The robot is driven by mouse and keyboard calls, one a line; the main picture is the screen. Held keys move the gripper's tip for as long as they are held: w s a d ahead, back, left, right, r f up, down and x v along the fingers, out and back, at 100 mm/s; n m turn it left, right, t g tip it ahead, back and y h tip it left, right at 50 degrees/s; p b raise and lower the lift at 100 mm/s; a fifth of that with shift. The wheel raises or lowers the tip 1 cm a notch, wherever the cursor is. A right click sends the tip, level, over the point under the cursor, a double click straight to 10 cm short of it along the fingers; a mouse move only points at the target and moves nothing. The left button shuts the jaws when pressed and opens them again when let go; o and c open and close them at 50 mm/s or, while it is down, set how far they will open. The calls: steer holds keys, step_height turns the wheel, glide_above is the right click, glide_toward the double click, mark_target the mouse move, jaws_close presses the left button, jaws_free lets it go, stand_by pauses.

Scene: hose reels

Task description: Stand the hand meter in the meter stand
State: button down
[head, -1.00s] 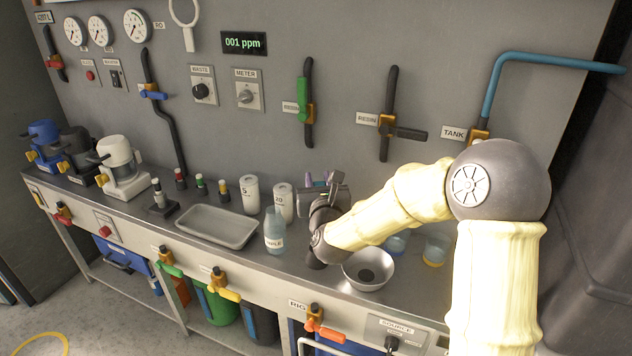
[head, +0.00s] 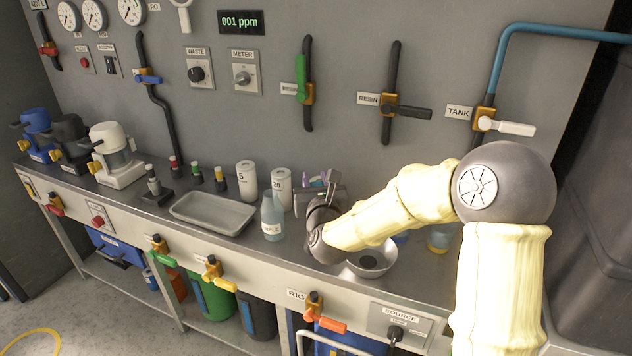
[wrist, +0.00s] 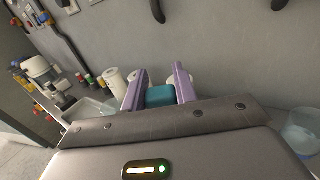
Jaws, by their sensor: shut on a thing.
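My gripper (wrist: 160,92) has purple fingers and is shut on a teal block-like thing (wrist: 160,97), which I take to be the hand meter. The fingers hold it from both sides, and its lower part is hidden behind the gripper body. In the head view my gripper (head: 318,182) is over the bench, right of the sample bottle, and the held thing cannot be made out. A small black base with an upright piece (head: 157,196), which may be the meter stand, is on the bench left of the tray, well left of my gripper.
A grey tray (head: 212,226), the sample bottle (head: 272,216) and two white canisters (head: 246,181) stand between the black base and my gripper. Several small capped bottles (head: 197,174) stand behind the tray. A metal bowl (head: 375,268) is below my arm.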

steer(key=shift+f+b, duration=1.35)
steer(key=shift+f, duration=0.15)
steer(key=shift+w, duration=0.1)
steer(key=c, duration=1.4)
jaws_free()
steer(key=o, duration=0.4)
steer(key=shift+d, duration=0.15)
steer(key=shift+s+d+b, duration=0.45)
steer(key=shift+s+b, duration=0.55)
steer(key=shift+s, duration=1.85)
steer(key=shift+s+d+b, duration=0.5)
steer(key=shift+s+b, duration=0.55)
steer(key=shift+s, duration=1.8)
steer(key=shift+s+d+b, duration=0.45)
steer(key=shift+s+b, duration=0.55)
steer(key=shift+s, duration=1.85)
